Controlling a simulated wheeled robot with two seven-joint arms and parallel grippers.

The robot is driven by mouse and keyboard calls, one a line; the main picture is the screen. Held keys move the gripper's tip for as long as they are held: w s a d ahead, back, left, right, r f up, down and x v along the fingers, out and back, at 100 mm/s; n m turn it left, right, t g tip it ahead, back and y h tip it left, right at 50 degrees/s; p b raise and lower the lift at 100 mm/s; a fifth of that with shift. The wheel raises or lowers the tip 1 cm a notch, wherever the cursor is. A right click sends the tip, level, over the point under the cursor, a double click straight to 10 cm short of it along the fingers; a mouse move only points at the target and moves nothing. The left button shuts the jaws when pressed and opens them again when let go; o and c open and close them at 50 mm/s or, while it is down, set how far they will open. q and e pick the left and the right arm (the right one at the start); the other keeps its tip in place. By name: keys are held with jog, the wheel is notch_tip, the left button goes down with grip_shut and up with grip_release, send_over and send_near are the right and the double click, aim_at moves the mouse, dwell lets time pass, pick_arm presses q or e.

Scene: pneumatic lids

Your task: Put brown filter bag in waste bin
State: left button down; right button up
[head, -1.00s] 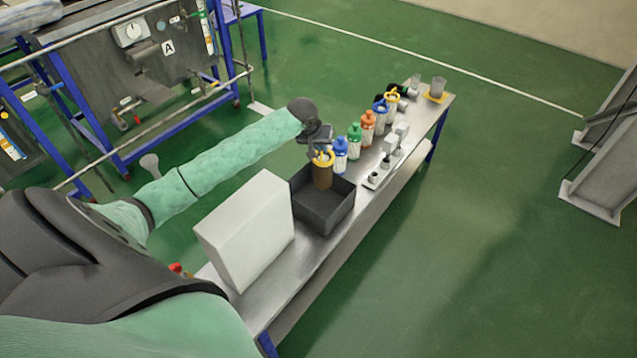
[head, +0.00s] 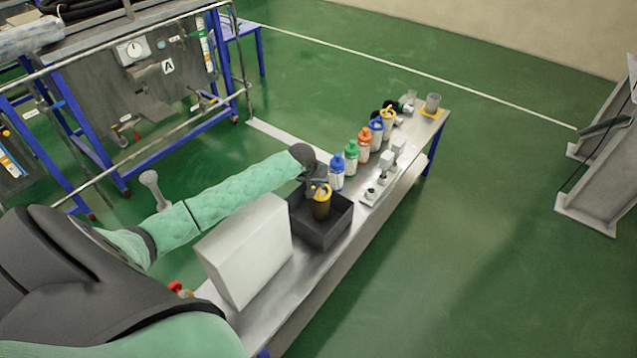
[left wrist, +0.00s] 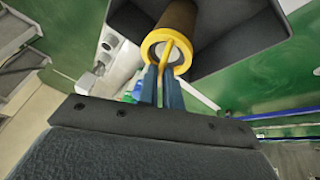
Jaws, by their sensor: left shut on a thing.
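The brown filter bag (head: 322,209) has a yellow ring at its top and hangs upright. My left gripper (head: 322,189) is shut on the yellow ring's handle; in the left wrist view the blue fingers (left wrist: 161,84) close on it, and the brown body (left wrist: 178,17) extends away from them. The dark grey open bin (head: 330,236) stands on the steel table. The bag's lower part is inside the bin's opening in the head view. Whether it touches the bin floor cannot be told. My right gripper is not in view.
A large white box (head: 246,251) stands directly left of the bin. Blue-, green- and orange-topped bottles (head: 351,158) line the table behind it, with small grey fittings (head: 378,182) beside them. The steel table (head: 310,272) has bare surface along its front edge.

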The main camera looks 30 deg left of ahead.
pick_arm(q)
jog(key=c, duration=1.6)
grip_release()
jog(key=shift+o, duration=0.2)
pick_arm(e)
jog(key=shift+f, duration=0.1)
pick_arm(q)
jog(key=shift+s+r, duration=0.15)
jog(key=shift+r, duration=0.15)
jog(key=b+v, duration=0.2)
jog(key=v, duration=0.9)
jog(key=shift+r, duration=0.15)
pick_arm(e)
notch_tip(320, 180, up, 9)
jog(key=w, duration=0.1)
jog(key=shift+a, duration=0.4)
pick_arm(q)
jog(key=shift+r, duration=0.1)
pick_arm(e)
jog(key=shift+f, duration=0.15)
